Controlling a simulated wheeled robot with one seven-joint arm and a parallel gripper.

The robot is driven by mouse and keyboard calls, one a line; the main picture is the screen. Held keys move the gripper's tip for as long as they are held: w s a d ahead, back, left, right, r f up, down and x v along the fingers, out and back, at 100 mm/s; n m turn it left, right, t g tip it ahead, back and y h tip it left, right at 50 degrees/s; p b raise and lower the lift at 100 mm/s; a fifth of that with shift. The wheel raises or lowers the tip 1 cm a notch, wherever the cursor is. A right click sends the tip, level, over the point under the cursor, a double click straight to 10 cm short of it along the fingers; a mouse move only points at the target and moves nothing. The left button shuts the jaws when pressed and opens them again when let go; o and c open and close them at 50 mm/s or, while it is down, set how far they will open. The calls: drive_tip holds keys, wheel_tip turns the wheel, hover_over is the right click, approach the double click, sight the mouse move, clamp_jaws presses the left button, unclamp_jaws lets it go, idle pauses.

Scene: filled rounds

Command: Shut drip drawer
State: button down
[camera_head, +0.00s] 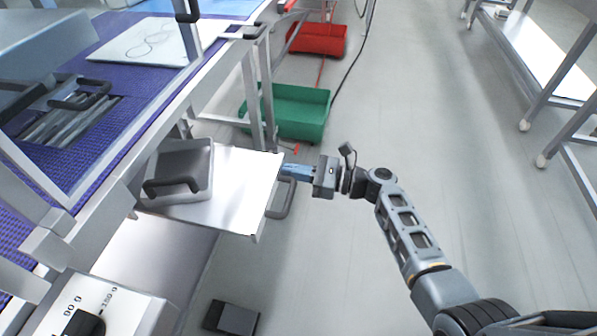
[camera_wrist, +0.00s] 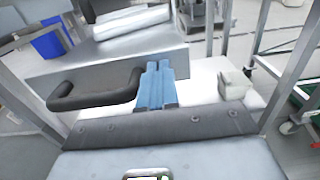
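The drip drawer (camera_head: 247,185) is a flat pale metal drawer that stands pulled out from under the bench, with a grey loop handle (camera_head: 284,200) on its front. In the wrist view the handle (camera_wrist: 95,92) lies just left of my blue fingers. My gripper (camera_head: 285,170) is at the drawer's front edge, beside the far end of the handle. Its fingers (camera_wrist: 155,70) lie close together with nothing seen between them. I cannot tell whether they touch the drawer front.
A grey pan with a handle (camera_head: 185,170) sits on or just above the drawer. A green bin (camera_head: 300,112) and a red bin (camera_head: 318,40) stand on the floor beyond. A dark block (camera_head: 230,318) lies on the floor below. The aisle to the right is clear.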

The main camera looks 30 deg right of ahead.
sight(197, 152)
drive_tip(key=b+x, duration=0.2)
drive_tip(key=x, duration=0.5)
drive_tip(key=b+x, duration=0.3)
drive_tip(key=x, duration=0.5)
drive_tip(key=b+x, duration=0.3)
drive_tip(key=x, duration=0.5)
drive_tip(key=shift+s+f, duration=0.1)
drive_tip(key=shift+f, duration=0.15)
drive_tip(key=shift+w+a+r+b, duration=0.1)
drive_tip(key=shift+w+a+b, duration=0.3)
drive_tip(key=shift+w+a, duration=0.1)
drive_tip(key=shift+w+a+r, duration=0.1)
drive_tip(key=shift+a+r, duration=0.05)
drive_tip(key=shift+r, duration=0.05)
drive_tip(key=shift+a+r, duration=0.1)
